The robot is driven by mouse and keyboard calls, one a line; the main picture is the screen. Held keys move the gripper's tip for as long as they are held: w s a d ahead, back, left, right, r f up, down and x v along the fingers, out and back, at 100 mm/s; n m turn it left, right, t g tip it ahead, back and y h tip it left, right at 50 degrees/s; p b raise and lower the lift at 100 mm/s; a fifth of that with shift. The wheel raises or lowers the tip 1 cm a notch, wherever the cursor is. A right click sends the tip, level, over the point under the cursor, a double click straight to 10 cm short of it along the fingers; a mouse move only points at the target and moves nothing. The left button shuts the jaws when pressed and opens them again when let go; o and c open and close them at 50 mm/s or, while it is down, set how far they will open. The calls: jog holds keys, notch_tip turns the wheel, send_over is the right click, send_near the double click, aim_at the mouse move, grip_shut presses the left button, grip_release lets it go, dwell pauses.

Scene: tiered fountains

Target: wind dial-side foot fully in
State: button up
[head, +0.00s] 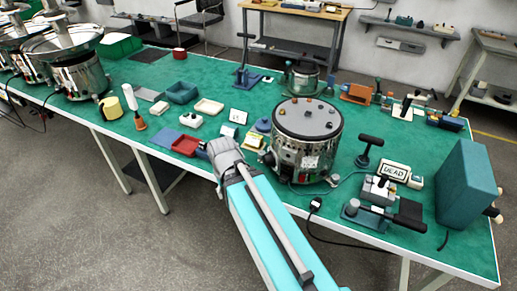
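A round steel fountain base (303,155) stands on the green table right of centre, its dark flat face (308,119) up. Several small knobs that look like feet stick up from that face. The front wall carries a white label (310,162) and small red and green controls (304,178) low down. I cannot make out for sure which control is the dial, or how far any foot is wound in. My gripper (204,150) is at the far end of my arm, left of the base and apart from it. Its fingers are too small and hidden to read.
A red tray (186,145) lies just left of my gripper. A black T-handled tool (369,150), a DEAD sign box (395,172) and a large teal block (467,185) stand to the right. A cable (316,205) hangs over the front edge. Assembled fountains (75,72) stand far left.

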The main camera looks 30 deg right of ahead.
jog(key=shift+o, duration=1.4)
jog(key=shift+w+d+r, duration=0.15)
jog(key=shift+w+r, duration=0.05)
jog(key=shift+w, duration=0.05)
jog(key=m+g+h+p, duration=0.3)
jog(key=m+p, duration=0.8)
jog(key=m, duration=1.5)
send_near(261, 152)
notch_tip(261, 152, up, 4)
jog(key=a, duration=0.2)
jog(key=shift+w+d+r+h, duration=0.1)
jog(key=shift+w+h, duration=0.2)
jog(key=shift+w, duration=0.15)
jog(key=shift+f+b, duration=0.2)
jog(key=shift+b, duration=0.15)
jog(key=b+x, duration=1.2)
jog(key=x, duration=0.1)
jog(key=shift+f, duration=0.25)
